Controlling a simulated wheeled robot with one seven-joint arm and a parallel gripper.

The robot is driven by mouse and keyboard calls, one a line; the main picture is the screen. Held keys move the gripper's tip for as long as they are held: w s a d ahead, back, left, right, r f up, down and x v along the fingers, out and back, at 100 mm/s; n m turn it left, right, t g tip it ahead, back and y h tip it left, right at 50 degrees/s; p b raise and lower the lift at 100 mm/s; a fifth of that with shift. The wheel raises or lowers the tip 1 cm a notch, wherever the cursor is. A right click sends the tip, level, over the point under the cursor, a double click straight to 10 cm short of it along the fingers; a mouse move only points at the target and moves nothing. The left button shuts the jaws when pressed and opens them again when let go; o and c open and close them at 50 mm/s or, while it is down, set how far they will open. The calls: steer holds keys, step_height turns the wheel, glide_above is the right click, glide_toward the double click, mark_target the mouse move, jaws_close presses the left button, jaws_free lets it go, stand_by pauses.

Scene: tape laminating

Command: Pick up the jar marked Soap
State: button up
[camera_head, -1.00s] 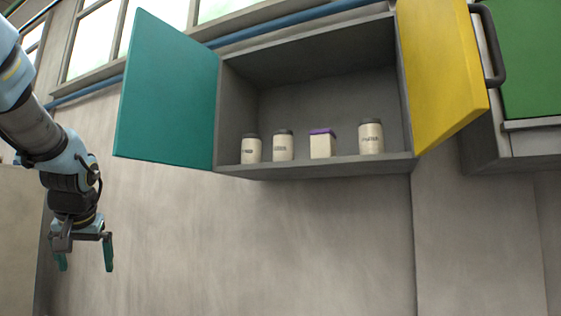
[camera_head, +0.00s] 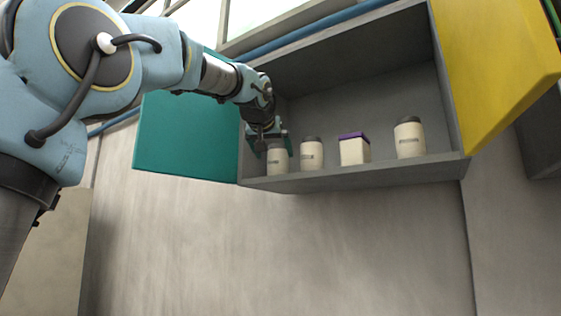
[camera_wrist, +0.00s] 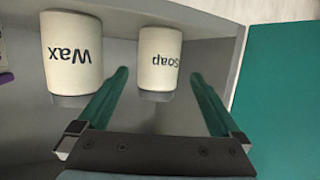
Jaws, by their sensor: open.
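The jar marked Soap (camera_wrist: 160,57) is cream with a grey lid. In the wrist view its lettering is upside down and it shows between the fingertips of my gripper (camera_wrist: 158,75). The fingers are apart, with gaps seen on both sides of the jar. In the head view the Soap jar (camera_head: 278,162) is the leftmost on the cabinet floor, with my gripper (camera_head: 270,140) just above and around its lid. Contact cannot be told.
The jar marked Wax (camera_wrist: 72,55) stands close beside the left finger. A purple-lidded box (camera_head: 354,150) and another cream jar (camera_head: 409,140) stand farther right. The cabinet (camera_head: 350,176) has an open teal door (camera_head: 185,140) at left and a yellow door (camera_head: 495,65) at right.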

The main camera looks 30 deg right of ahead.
mark_target(276, 153)
steer(key=p+x, duration=0.1)
steer(key=x, duration=0.1)
steer(key=r+p+x, duration=0.1)
steer(key=p+x, duration=0.1)
steer(key=x, duration=0.1)
steer(key=shift+w+d, duration=0.2)
steer(key=shift+d, duration=0.15)
steer(key=shift+w+d+f, duration=0.1)
steer(key=shift+w+f, duration=0.05)
steer(key=shift+f, duration=0.05)
steer(key=shift+c, duration=0.2)
steer(key=c, duration=1.5)
